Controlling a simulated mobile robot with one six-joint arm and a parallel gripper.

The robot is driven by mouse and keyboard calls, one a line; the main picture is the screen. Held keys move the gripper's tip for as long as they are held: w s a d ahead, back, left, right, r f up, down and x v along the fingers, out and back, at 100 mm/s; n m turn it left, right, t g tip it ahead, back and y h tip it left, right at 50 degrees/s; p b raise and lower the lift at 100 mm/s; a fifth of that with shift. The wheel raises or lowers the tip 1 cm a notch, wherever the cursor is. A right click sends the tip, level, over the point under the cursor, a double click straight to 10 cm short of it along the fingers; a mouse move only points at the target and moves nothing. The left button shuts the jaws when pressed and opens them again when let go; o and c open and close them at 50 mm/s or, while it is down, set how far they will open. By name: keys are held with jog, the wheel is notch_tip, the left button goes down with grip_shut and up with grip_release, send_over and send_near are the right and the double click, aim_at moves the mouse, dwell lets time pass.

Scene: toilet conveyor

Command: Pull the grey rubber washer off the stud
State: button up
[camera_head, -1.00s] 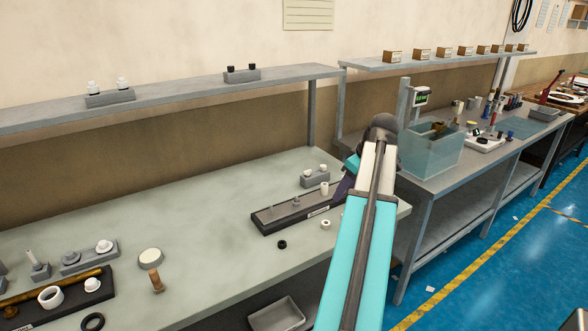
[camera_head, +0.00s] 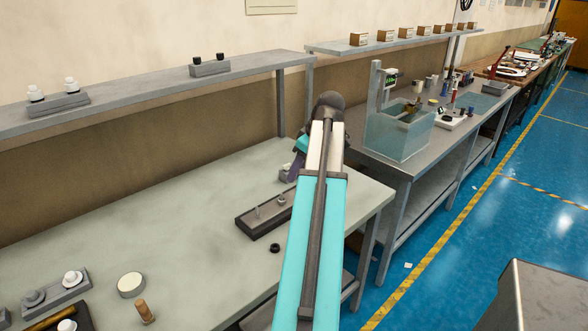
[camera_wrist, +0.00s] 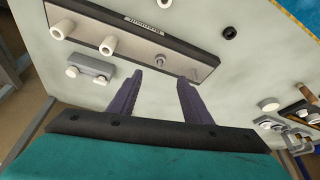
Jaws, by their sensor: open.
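A dark board (camera_head: 258,231) with upright studs lies on the pale green bench; my arm hides its right end. In the wrist view the board (camera_wrist: 205,59) crosses the top. A small stud with a wider grey ring at its base, likely the grey rubber washer (camera_wrist: 161,59), stands toward its right end. Two pale cylinders (camera_wrist: 108,46) stand to its left. My gripper (camera_wrist: 159,78) has purple fingers, apart and empty, with tips below the board in the picture, not around the stud. In the head view my arm mostly hides the gripper.
A black ring (camera_head: 275,248) lies in front of the board. A grey block with two white knobs (camera_wrist: 90,68) stands beside my fingers. A round pale disc (camera_head: 131,284) and a wooden-handled tool (camera_head: 145,311) are at front left. A shelf (camera_head: 150,94) runs above the bench.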

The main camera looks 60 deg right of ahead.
aim_at(283, 199)
jog(key=shift+w+a, duration=0.1)
jog(key=shift+w, duration=0.1)
jog(key=shift+f, duration=0.2)
jog(key=shift+p+x, duration=1.25)
jog(key=shift+x, duration=5.4)
grip_shut()
jog(key=shift+r+p, duration=1.95)
jog(key=shift+r, duration=1.4)
